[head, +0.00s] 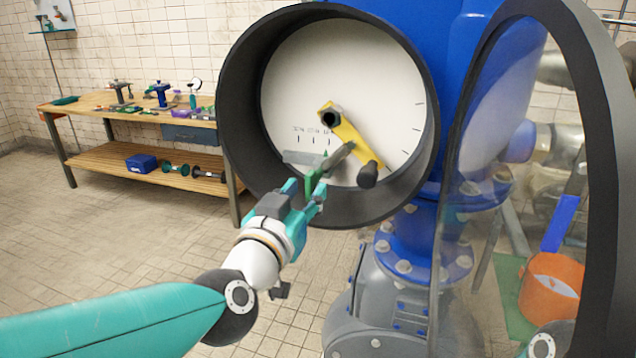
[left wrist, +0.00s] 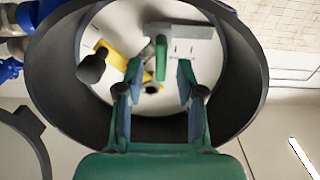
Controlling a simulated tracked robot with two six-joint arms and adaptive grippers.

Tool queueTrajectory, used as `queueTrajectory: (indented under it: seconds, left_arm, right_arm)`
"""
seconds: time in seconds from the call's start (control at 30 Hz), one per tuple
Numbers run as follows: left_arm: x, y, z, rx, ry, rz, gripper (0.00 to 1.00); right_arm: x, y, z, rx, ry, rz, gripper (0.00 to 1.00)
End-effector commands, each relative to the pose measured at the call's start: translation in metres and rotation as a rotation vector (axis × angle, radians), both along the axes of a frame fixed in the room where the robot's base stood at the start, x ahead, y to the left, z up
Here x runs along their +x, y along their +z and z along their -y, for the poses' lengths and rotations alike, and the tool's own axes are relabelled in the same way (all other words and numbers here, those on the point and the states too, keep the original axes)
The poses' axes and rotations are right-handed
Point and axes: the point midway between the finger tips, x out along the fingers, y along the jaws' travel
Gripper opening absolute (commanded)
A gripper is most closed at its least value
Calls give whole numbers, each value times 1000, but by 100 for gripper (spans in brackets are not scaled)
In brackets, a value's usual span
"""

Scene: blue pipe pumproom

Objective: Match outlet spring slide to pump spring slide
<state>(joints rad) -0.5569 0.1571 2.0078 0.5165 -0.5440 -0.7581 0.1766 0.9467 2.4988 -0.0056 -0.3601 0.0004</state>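A large round dial housing (head: 232,110) with a dark rim holds a white face. A yellow lever (head: 348,133) with a dark knob (head: 367,175) lies across the face. A green slide piece (head: 325,164) and a dark grey bar (head: 339,156) stand out near the lower scale, beside a pale grey plate (head: 297,157). I cannot tell which slide is outlet or pump. My left gripper (head: 307,188) is open at the housing's lower front. In the left wrist view its fingers (left wrist: 158,82) are apart, with the green piece (left wrist: 160,58) between and ahead, no contact visible. My right gripper is not visible.
A transparent cover (head: 590,110) with a dark rim stands open at the right. Blue piping (head: 425,245) and a grey pump body (head: 385,318) lie below the housing. A wooden workbench (head: 95,102) with tools stands at the left.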

Motion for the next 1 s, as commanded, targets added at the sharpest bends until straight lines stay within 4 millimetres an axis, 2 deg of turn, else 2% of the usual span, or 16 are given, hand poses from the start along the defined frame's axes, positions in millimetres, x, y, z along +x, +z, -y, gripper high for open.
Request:
queueTrajectory:
  seconds: [0.1, 0.23, 0.6, 0.83, 1.0]
  left_arm:
    - [17, 0, 6, 0, 0, -1, 38]
    - [27, 0, 9, 1, -1, 0, 38]
    - [31, 0, 11, 0, -2, 0, 38]
    - [31, 0, 11, 0, -2, 0, 0]
    - [31, 0, 11, 0, -2, 0, 0]
  right_arm:
    - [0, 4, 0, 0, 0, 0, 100]
    - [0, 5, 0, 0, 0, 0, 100]
    - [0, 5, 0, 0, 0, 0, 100]
    - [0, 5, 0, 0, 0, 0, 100]
    - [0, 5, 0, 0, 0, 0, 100]
